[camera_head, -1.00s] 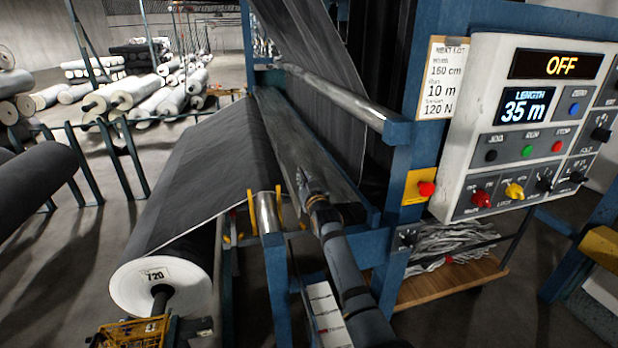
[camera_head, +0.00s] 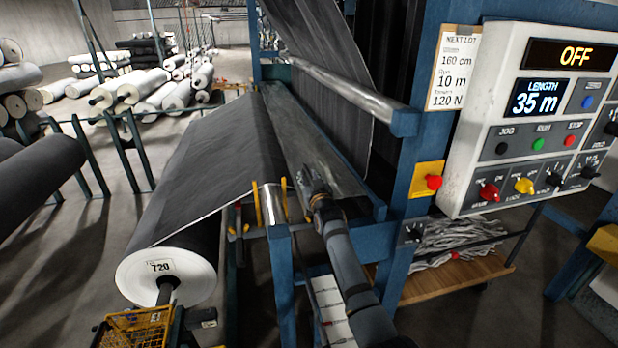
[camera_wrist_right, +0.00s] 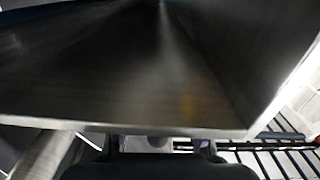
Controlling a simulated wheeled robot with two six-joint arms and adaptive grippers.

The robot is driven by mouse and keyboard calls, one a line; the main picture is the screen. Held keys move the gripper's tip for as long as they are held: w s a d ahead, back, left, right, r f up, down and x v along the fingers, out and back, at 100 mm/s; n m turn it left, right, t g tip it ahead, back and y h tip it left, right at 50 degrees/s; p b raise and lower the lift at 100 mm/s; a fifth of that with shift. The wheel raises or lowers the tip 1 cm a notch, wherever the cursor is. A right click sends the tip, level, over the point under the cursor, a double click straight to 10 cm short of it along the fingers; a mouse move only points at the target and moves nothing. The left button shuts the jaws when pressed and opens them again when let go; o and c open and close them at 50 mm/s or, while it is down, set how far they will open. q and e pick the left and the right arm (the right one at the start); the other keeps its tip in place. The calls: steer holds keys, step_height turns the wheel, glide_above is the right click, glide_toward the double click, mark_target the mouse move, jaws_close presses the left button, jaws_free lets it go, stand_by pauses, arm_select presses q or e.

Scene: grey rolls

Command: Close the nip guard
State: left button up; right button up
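The nip guard appears to be the long, shiny, see-through panel (camera_head: 322,135) lying along the machine's front beside the dark fabric web. It slopes, and its near end is by my right gripper. My right gripper (camera_head: 311,182) is at that near end, at or just over the panel; I cannot tell whether it touches. In the right wrist view a dark glossy sheet (camera_wrist_right: 130,70), likely the guard, fills most of the picture. Its edge hides the fingertips, so their opening does not show. My left gripper is not in view.
A blue post (camera_head: 281,270) and yellow prongs are close to my right arm. The control panel (camera_head: 480,130) reads OFF and 35 m.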

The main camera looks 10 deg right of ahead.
steer(key=shift+r, duration=0.1)
steer(key=s, duration=1.2)
steer(key=shift+d, duration=0.2)
